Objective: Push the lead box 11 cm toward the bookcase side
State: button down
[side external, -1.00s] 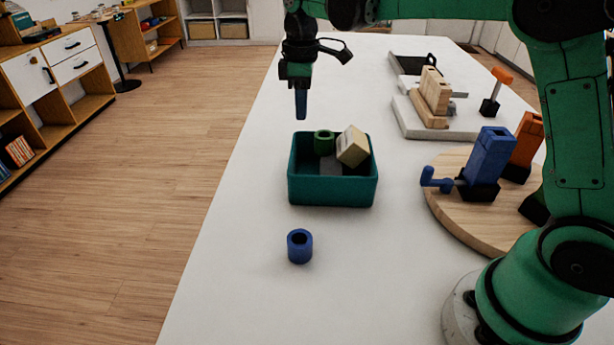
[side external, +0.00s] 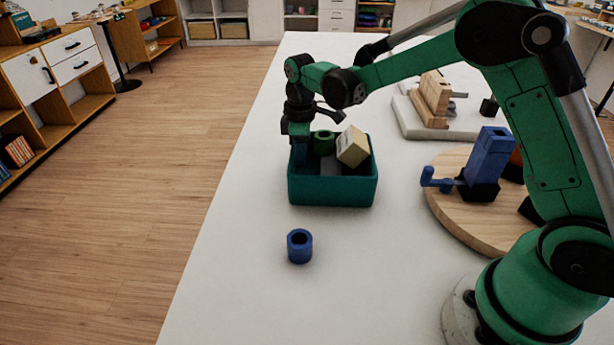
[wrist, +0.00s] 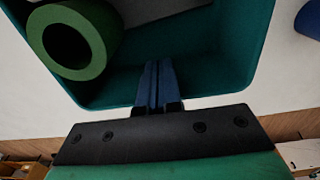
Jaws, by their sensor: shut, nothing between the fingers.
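A teal open-topped box (side external: 333,190), taken here as the lead box, stands on the white table; no label names it. It holds a green ring (side external: 324,143), a tilted cream block (side external: 352,146) and a flat grey piece (side external: 333,166). My gripper (side external: 300,156) points down at the box's left side, its shut blue fingers lowered inside the left wall. In the wrist view the empty fingers (wrist: 155,68) reach into the box (wrist: 215,60) close by its wall, with the green ring (wrist: 95,35) beside them. I cannot tell whether they touch the wall.
A blue ring (side external: 300,246) stands on the table in front of the box. A round wooden board (side external: 455,210) with a blue clamp (side external: 487,160) is at right. Bare table lies left of the box up to its edge. A wooden bookcase (side external: 60,112) stands beyond the floor at left.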

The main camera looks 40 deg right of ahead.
jog(key=w+a, duration=0.3)
jog(key=w, duration=0.1)
jog(key=w+a, duration=0.3)
jog(key=a, duration=0.1)
jog(key=shift+w+a, duration=0.2)
jog(key=shift+w, duration=0.2)
jog(key=shift+w+a, duration=0.3)
jog(key=shift+a, duration=0.2)
jog(key=s+d+r+m+t, duration=0.2)
jog(key=s+r, duration=0.2)
jog(key=r, duration=0.3)
jog(key=s+d+r+m+t, duration=0.2)
jog(key=s+r+m, duration=0.1)
jog(key=s+r, duration=0.3)
jog(key=s+d+f+m+t, duration=0.1)
jog(key=s+f+m, duration=0.1)
jog(key=s, duration=0.4)
jog(key=s+d+f+m+t, duration=0.1)
jog(key=s+d+m+t, duration=0.1)
jog(key=s, duration=0.5)
jog(key=shift+s+f, duration=0.2)
jog(key=shift+f, duration=0.15)
jog(key=shift+d, duration=0.1)
